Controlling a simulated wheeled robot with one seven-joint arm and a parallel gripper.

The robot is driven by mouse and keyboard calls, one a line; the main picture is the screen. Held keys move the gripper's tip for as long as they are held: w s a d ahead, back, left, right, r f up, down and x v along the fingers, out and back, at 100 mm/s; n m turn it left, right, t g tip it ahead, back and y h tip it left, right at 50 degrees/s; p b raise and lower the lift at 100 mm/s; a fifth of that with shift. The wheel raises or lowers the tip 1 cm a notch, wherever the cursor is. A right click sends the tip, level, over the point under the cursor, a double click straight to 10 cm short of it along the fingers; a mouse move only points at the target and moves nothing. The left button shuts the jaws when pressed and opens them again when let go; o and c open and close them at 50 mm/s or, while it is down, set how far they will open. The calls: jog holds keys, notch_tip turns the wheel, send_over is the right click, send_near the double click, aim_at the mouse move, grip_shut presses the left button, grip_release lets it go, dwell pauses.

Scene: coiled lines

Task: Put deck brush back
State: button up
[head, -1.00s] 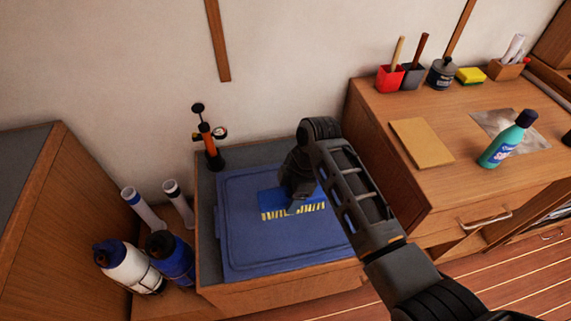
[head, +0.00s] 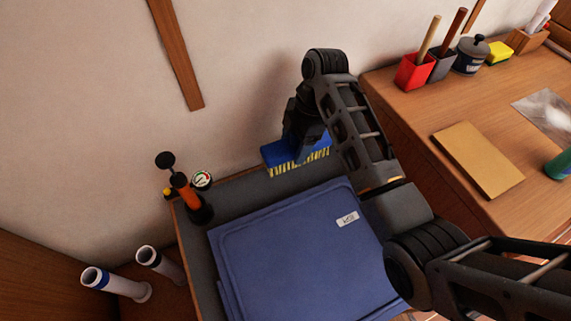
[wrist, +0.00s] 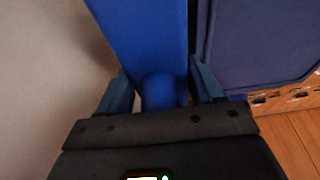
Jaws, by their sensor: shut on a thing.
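The deck brush (head: 283,152) has a blue block with pale yellow bristles pointing down. In the head view it is at the back of the low cabinet, close to the wall, above the grey strip behind the blue lid. My gripper (head: 304,138) is shut on it from above. In the wrist view the blue brush (wrist: 150,35) runs up between the two fingers of my gripper (wrist: 163,92). I cannot tell whether the bristles touch the surface.
A blue lid (head: 290,250) covers most of the low cabinet. An orange pump with a gauge (head: 187,193) stands at its left back corner. White tubes (head: 115,284) are at lower left. The wooden counter (head: 420,125) at right holds red (head: 415,72) and grey cups and a tan board (head: 478,160).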

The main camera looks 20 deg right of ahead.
notch_tip(320, 180, down, 10)
jog(key=shift+w+r, duration=0.1)
jog(key=shift+r, duration=0.05)
dwell(0.3)
jog(key=shift+f, duration=0.2)
jog(key=o, duration=1.1)
jog(key=v, duration=1.2)
jog(key=shift+r, duration=0.25)
